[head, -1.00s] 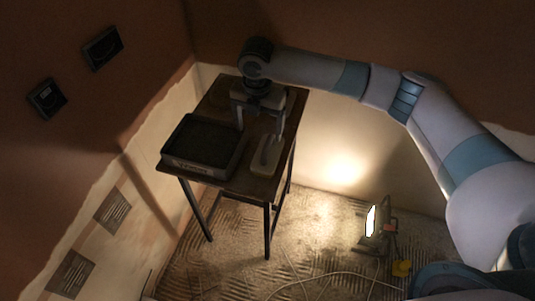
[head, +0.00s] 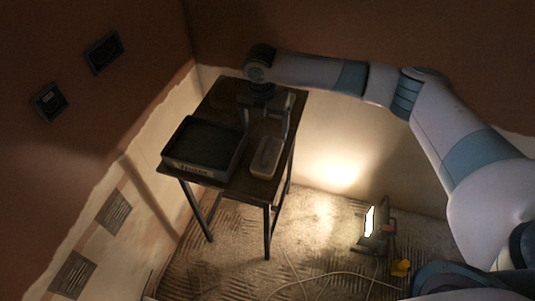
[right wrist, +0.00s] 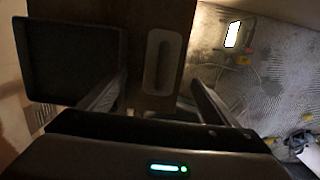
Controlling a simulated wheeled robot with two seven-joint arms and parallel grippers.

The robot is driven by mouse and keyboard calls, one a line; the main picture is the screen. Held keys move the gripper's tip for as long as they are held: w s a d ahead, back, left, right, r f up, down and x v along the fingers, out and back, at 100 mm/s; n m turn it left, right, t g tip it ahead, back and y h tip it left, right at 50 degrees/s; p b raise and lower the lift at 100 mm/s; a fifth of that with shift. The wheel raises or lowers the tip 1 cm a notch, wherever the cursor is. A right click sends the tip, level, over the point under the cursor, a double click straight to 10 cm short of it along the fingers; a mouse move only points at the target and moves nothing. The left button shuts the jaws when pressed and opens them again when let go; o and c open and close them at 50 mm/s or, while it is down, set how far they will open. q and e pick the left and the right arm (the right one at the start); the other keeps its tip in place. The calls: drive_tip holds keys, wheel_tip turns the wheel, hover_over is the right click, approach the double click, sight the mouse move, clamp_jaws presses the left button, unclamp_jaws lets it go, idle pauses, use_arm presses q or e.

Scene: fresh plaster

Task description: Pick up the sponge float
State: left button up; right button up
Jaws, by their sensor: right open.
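The sponge float (head: 267,157) is a pale oblong block with a handle along its top. It lies near the front right edge of a small dark table (head: 238,186). It also shows in the right wrist view (right wrist: 151,62), upright in the picture, ahead of the fingers. My right gripper (head: 265,123) is open and empty above the table, behind the float and apart from it. In the right wrist view its fingers (right wrist: 157,88) stand to either side of the float's line. My left gripper is not in view.
A black tray (head: 186,169) stands left of the float, close to the left finger. A lit work lamp (head: 370,222) stands on the floor at the right, with a cable (head: 318,276) around it. Walls enclose the table's back and left. The table's back part is clear.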

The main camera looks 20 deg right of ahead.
sight(267, 144)
drive_tip(key=f, duration=0.2)
drive_tip(key=f+p, duration=0.1)
drive_tip(key=f, duration=0.1)
drive_tip(key=f+p, duration=0.1)
drive_tip(key=f, duration=0.2)
drive_tip(key=shift+w+d, duration=0.25)
drive_tip(key=shift+w, duration=0.1)
drive_tip(key=shift+f, duration=0.45)
drive_tip(key=shift+d+f+p, duration=0.15)
drive_tip(key=shift+f+p, duration=0.6)
drive_tip(key=shift+p, duration=0.15)
wheel_tip(267, 144, down, 2)
drive_tip(key=shift+d+f+p, duration=0.1)
drive_tip(key=shift+d+p, duration=0.05)
drive_tip(key=shift+p, duration=0.3)
drive_tip(key=shift+w+f, duration=0.15)
drive_tip(key=shift+f, duration=0.6)
drive_tip(key=c, duration=1.2)
